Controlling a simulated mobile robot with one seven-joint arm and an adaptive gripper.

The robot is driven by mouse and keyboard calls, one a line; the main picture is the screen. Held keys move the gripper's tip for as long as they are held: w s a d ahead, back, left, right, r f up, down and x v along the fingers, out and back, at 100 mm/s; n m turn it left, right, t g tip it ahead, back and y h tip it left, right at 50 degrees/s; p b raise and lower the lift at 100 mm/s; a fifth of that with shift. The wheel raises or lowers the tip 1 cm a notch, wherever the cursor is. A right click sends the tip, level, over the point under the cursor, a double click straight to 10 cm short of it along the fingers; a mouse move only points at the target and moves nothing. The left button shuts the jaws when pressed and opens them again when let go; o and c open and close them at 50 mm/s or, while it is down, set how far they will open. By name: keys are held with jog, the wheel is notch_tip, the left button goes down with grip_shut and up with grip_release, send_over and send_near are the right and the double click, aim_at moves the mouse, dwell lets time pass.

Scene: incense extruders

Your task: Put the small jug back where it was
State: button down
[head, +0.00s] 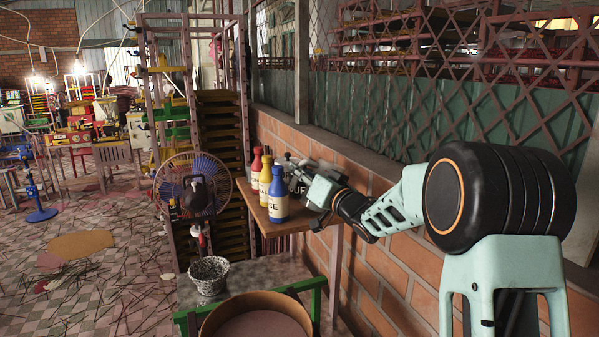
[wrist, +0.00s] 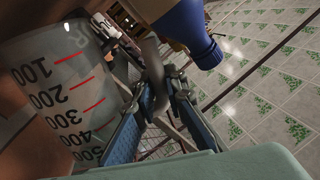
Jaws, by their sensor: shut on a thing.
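The small jug (wrist: 55,75) is clear, with red lines and dark numbers from 100 to 500. It fills the left of the wrist view, tilted in the picture. My gripper (wrist: 156,88) is shut on its grey handle, which shows between the two blue-padded fingers. In the head view my gripper (head: 296,167) is above the narrow wooden shelf (head: 262,217) by the brick wall, just behind the blue bottle. I cannot make out the jug clearly there. I cannot tell whether its base touches the shelf.
A fan (head: 194,185) stands left. Below are a speckled pot (head: 209,276) and a large round tub (head: 212,325).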

jog(key=shift+f, duration=0.25)
jog(key=c, duration=2)
grip_release()
jog(key=shift+r, duration=0.1)
jog(key=shift+o, duration=0.2)
